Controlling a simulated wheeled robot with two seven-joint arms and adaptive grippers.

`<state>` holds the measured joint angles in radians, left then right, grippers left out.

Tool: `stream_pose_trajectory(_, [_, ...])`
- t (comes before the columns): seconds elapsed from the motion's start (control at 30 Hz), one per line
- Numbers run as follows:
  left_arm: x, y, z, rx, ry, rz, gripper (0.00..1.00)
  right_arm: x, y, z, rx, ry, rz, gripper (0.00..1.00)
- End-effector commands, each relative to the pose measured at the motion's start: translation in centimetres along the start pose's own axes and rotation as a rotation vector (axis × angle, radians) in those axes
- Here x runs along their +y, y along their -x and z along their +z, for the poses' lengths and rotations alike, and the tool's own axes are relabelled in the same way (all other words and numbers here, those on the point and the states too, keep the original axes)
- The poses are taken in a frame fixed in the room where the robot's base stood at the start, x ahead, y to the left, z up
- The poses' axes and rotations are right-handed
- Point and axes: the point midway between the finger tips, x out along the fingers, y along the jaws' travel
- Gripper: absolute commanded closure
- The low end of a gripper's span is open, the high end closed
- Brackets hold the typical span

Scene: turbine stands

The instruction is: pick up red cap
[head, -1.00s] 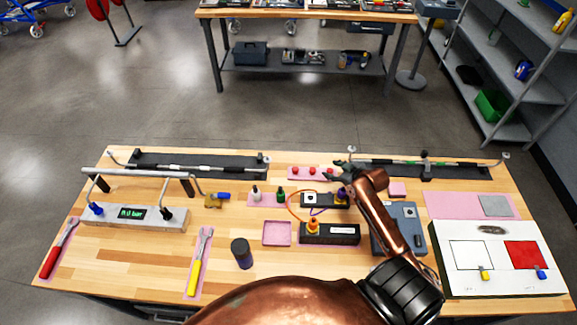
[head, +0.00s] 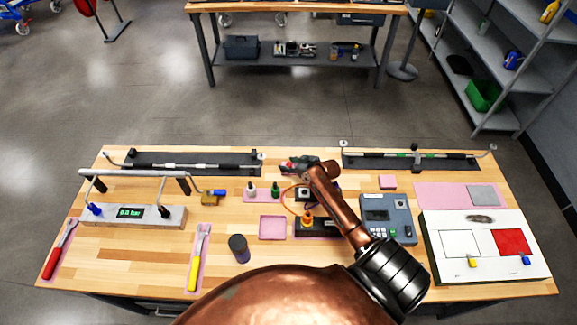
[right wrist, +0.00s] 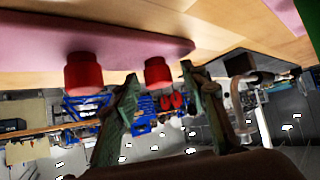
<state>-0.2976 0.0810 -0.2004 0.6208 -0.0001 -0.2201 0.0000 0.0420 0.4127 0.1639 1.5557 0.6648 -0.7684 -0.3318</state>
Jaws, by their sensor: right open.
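Two red caps stand side by side on a pink pad (right wrist: 110,30), which appears at the top of the right wrist view. One red cap (right wrist: 157,73) is between the spread fingertips of my right gripper (right wrist: 160,77), with a gap to the fingers. The other red cap (right wrist: 83,73) is to the left, outside the fingers. In the head view my right gripper (head: 290,167) is at the back middle of the table and covers most of the pad and caps. My left gripper is not in view.
Black stands with rods (head: 190,163) lie along the back edge. A grey-blue device (head: 388,220) stands right of my forearm.

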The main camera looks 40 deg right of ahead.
Motion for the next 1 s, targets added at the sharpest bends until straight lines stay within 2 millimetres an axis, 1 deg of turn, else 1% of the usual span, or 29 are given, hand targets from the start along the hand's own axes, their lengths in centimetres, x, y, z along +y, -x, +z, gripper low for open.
stream_pose_trajectory(0.2, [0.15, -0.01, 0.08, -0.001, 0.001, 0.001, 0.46, 0.01, -0.09, 0.09, -0.001, 0.000, 0.000, 0.60])
stream_pose_trajectory(0.23, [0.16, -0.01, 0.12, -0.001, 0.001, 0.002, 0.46, 0.01, -0.08, 0.08, -0.001, 0.000, 0.000, 0.61])
stream_pose_trajectory(0.7, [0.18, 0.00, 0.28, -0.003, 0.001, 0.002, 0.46, 0.01, -0.06, 0.06, -0.001, 0.000, 0.000, 0.93])
stream_pose_trajectory(1.0, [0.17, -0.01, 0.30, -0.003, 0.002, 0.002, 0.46, 0.02, -0.04, 0.04, -0.001, 0.000, 0.000, 0.94])
